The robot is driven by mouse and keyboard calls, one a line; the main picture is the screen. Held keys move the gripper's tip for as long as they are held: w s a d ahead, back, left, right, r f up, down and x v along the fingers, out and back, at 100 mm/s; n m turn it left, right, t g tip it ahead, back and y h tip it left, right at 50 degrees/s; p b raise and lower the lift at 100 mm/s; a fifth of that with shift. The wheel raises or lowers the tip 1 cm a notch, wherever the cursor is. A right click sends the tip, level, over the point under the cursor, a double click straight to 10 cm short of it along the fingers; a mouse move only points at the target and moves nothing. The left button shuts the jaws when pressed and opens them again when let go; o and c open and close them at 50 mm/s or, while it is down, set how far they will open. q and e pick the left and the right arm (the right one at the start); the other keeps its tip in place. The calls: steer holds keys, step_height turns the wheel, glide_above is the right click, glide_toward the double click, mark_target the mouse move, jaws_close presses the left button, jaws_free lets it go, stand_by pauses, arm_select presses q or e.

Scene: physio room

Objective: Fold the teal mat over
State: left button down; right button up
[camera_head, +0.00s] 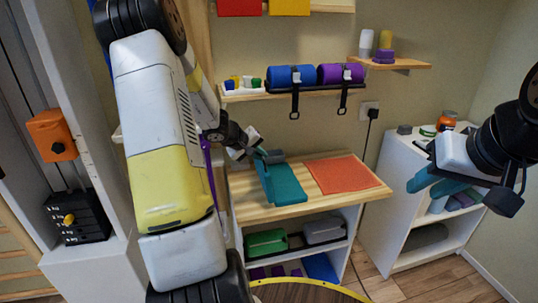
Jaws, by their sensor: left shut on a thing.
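The teal mat (282,186) lies on the wooden top of the low bench (252,211), left of an orange-red mat. Its near part lies flat. My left gripper (262,154) reaches in from the left and is shut on the mat at its far left end. The gripper and a grey piece beside it partly hide that end, so I cannot tell how far the edge is lifted. My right gripper (433,184) is at the right, in front of the white shelf, away from the mat. Its teal fingers look apart and empty.
The orange-red mat (342,174) lies flat on the bench's right half. Green and grey bins (265,242) stand on the shelf below. A wall shelf with blue (290,76) and purple rolls hangs above, straps dangling. A white shelf unit (398,166) stands at the right.

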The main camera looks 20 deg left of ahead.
arm_select(q)
steer(key=shift+w+d+r, duration=0.15)
steer(key=shift+w+d, duration=0.2)
steer(key=shift+d, duration=0.3)
steer(key=w+d+f+m+g+y, duration=0.1)
steer(key=w+d+f+g+y, duration=0.1)
steer(key=d, duration=0.3)
steer(key=w+d+f+g+y, duration=0.2)
steer(key=w+d+f+y, duration=0.2)
steer(key=d+f, duration=0.1)
steer(key=w+d+f+m+g+y, duration=0.1)
steer(key=w+d+f+g+y, duration=0.1)
steer(key=d, duration=0.4)
steer(key=shift+w+f+m+y, duration=0.15)
steer(key=shift+w+f+y, duration=0.1)
steer(key=shift+w+f, duration=0.35)
steer(key=shift+w+f+m+y, duration=0.15)
steer(key=shift+w+f+y, duration=0.15)
steer(key=shift+f, duration=0.35)
steer(key=shift+w+d+f, duration=0.1)
steer(key=shift+d+f, duration=0.05)
steer(key=shift+f, duration=0.5)
steer(key=shift+w+d+f, duration=0.1)
steer(key=shift+f, duration=0.5)
